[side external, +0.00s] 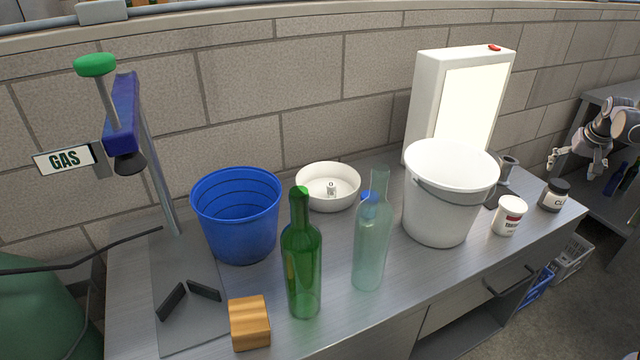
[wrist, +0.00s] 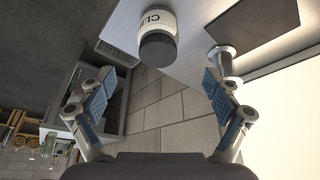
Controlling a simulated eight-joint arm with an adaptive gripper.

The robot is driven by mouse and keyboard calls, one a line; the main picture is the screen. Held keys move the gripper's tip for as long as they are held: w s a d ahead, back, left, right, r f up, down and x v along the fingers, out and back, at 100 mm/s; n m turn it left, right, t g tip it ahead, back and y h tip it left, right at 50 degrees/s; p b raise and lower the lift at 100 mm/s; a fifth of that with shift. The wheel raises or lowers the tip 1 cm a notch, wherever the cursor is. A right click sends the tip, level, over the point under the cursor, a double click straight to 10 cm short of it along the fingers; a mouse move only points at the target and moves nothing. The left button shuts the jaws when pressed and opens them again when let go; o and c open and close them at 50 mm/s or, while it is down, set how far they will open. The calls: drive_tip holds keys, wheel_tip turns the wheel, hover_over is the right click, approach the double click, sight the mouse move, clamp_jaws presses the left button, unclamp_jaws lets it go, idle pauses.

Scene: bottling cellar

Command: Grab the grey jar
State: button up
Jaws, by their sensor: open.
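The grey jar (side external: 554,195) stands upright near the right end of the steel bench, with a dark lid and a pale label starting "CL". In the wrist view the jar (wrist: 157,40) is at the top centre, beyond the fingertips. My gripper (side external: 577,160) is at the right of the side external view, just past the bench end and near the jar. In the wrist view my gripper (wrist: 160,92) has its two blue-padded fingers spread wide with nothing between them. It does not touch the jar.
A small grey metal cup (side external: 508,166) stands behind the jar and shows near the right finger in the wrist view (wrist: 222,62). A white jar with a red label (side external: 509,216) and a white bucket (side external: 440,210) stand left. A lit panel (side external: 468,105) stands behind.

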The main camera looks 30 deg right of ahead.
sight(560, 185)
wheel_tip(560, 185, down, 2)
drive_tip(key=shift+w, duration=0.1)
drive_tip(key=x, duration=0.5)
drive_tip(key=shift+s+x, duration=0.15)
drive_tip(key=shift+x, duration=1.15)
drive_tip(key=shift+s+x, duration=0.15)
drive_tip(key=shift+x, duration=1.2)
drive_tip(key=shift+f, duration=0.1)
drive_tip(key=c, duration=1.5)
